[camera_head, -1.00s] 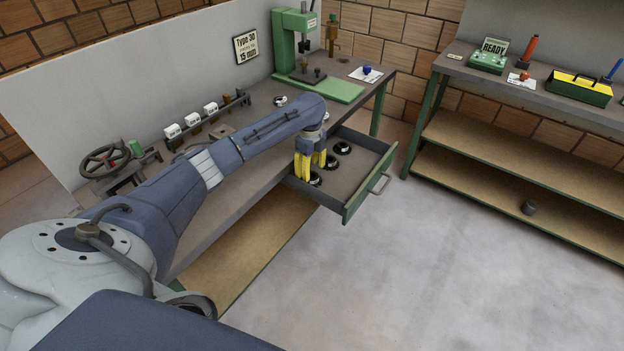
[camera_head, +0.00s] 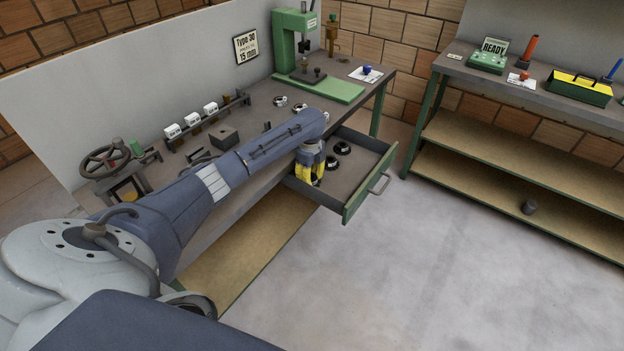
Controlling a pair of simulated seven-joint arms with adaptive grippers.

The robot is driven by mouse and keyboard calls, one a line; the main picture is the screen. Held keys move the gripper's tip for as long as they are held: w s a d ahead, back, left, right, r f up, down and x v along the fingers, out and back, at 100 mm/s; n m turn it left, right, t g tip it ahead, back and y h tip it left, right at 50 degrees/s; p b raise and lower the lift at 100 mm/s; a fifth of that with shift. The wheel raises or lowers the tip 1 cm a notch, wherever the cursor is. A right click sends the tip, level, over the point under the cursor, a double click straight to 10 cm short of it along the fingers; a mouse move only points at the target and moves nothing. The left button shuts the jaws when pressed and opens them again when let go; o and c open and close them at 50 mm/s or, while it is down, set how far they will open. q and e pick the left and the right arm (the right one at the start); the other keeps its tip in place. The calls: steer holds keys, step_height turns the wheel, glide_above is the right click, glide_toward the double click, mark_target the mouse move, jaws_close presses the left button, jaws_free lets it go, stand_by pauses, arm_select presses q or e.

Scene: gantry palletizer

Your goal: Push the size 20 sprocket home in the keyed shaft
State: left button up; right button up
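My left gripper (camera_head: 310,172) has its yellow fingers down in the near left part of the open drawer (camera_head: 357,200). It is over the spot of a dark round sprocket, which is now mostly hidden by the fingers. Whether the fingers are open or closed on it is not clear. Two more dark sprockets, one at the back (camera_head: 342,149) and one nearer (camera_head: 332,163), lie in the drawer just right of the gripper. Their size marks are not readable. I cannot make out the keyed shaft for sure. My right gripper is not in view.
A green press (camera_head: 292,40) stands at the bench's back. Ring-shaped parts (camera_head: 280,101) lie on the bench, and a handwheel (camera_head: 106,160) is at its left end. A second bench at right holds a READY box (camera_head: 488,58) and a toolbox (camera_head: 578,90). The floor is clear.

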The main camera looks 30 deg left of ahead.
arm_select(q)
jaws_close()
steer(key=shift+r, duration=0.2)
